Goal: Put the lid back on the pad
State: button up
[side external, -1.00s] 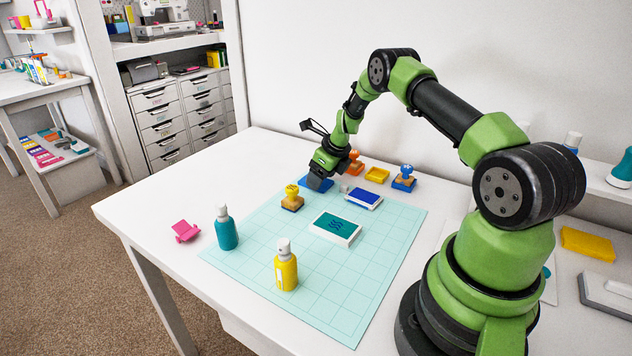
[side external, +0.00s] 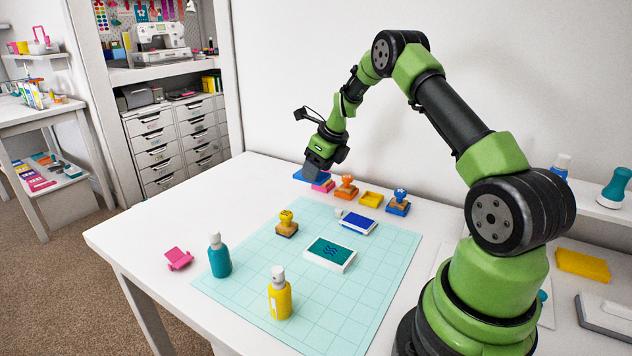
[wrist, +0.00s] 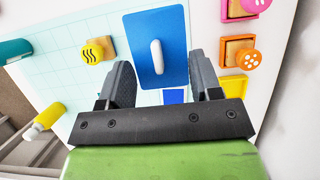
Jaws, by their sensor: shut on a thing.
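My gripper (side external: 318,163) is above the back left of the table, shut on the blue lid (side external: 311,175). The lid is a flat blue plate, raised off the table. In the wrist view the lid (wrist: 172,27) lies past my fingers, with its white handle (wrist: 157,57) in line between them. The exact finger contact is hard to see. The open blue ink pad (side external: 359,222) in a white case sits on the mat's back edge, to the right of and below the lid. Its blue face (wrist: 174,96) shows partly between my fingers in the wrist view.
A teal pad (side external: 331,252) and a yellow stamp (side external: 286,225) are on the mat (side external: 240,287). Pink (side external: 323,186), orange (side external: 346,187) and blue (side external: 398,203) stamps and a yellow pad (side external: 371,199) line the back. Teal (side external: 219,257) and yellow bottles (side external: 279,296) stand in front.

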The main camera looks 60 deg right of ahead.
jog(key=m, duration=0.1)
send_over(360, 221)
notch_tip(360, 221, down, 2)
jog(key=shift+d+f, duration=0.1)
jog(key=shift+s+f, duration=0.1)
jog(key=shift+s, duration=0.55)
jog(key=shift+f, duration=2.5)
jog(key=shift+f, duration=0.45)
jog(key=o, duration=1.2)
jog(key=shift+r, duration=0.1)
